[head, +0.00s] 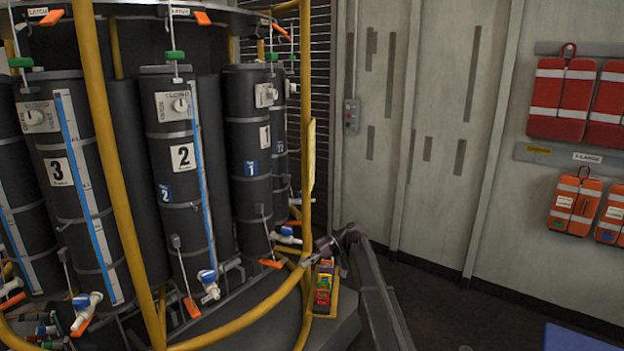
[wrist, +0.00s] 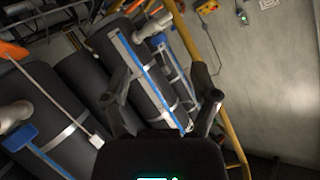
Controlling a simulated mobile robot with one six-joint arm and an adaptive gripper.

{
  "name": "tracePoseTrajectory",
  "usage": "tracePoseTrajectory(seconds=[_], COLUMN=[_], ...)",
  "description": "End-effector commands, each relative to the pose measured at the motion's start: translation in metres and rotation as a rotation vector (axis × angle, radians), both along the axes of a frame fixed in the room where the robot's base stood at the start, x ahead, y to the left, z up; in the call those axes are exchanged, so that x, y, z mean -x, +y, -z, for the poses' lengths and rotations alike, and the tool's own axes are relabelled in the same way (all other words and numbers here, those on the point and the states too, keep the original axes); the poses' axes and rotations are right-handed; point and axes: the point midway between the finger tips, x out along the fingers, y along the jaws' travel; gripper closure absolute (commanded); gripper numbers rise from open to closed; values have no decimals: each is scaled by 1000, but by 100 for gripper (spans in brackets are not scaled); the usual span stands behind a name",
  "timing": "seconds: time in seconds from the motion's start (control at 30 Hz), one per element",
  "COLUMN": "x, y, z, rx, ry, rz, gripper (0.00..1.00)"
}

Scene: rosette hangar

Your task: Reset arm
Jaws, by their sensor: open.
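My gripper (wrist: 162,88) is open in the wrist view, its two dark fingers spread apart with nothing between them. Beyond the fingers are dark bottles (wrist: 140,65) with blue strips and a yellow rail (wrist: 194,45). In the head view my arm reaches up from the bottom right of centre, and its end is near the yellow rail, beside a small tray of coloured items.
Numbered dark bottles (head: 180,160) hang on a round rack at the left, with yellow rails (head: 110,150) in front. A yellow-edged tray (head: 334,303) holds small coloured items. Orange bags (head: 575,205) and red bags (head: 561,98) hang on the right wall.

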Motion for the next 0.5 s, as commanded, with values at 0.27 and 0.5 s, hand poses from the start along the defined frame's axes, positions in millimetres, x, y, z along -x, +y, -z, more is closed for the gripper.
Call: tracePoseTrajectory(seconds=[0.27, 0.5], x=[107, 188], y=[-42, -91], z=[67, 113], rx=[435, 771], ry=[215, 348], rz=[266, 569], gripper=[23, 23])
